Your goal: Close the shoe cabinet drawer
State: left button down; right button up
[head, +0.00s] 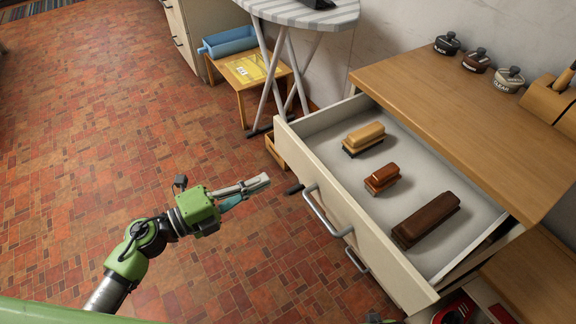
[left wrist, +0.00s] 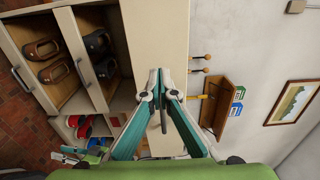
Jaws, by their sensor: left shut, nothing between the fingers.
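The shoe cabinet (head: 465,95) has a wooden top and stands at the right in the head view. Its cream drawer (head: 350,215) is pulled well out, with a grey bar handle (head: 325,212) on its front. Three brushes lie inside: tan (head: 364,137), reddish brown (head: 382,177) and dark brown (head: 426,219). My left gripper (head: 262,182) is shut and empty, left of the drawer front and apart from it. A small part of what may be my right gripper (head: 375,318) shows at the bottom edge.
Several polish tins (head: 476,62) and a wooden box (head: 553,105) stand on the cabinet top. An ironing board (head: 300,14) and a small wooden table (head: 255,72) stand behind. Open shelves hold shoes (left wrist: 55,71) in the left wrist view. The brick floor at left is clear.

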aim_at(299, 163)
pick_arm(q)
jog(key=x, duration=0.6)
jog(key=shift+w+d+r, duration=0.1)
jog(key=shift+w+d, duration=0.05)
jog(key=shift+d, duration=0.05)
jog(key=shift+w+d, duration=0.4)
jog(key=shift+d, duration=0.2)
pick_arm(e)
jog(key=shift+s+f, duration=0.3)
jog(key=shift+f, duration=0.3)
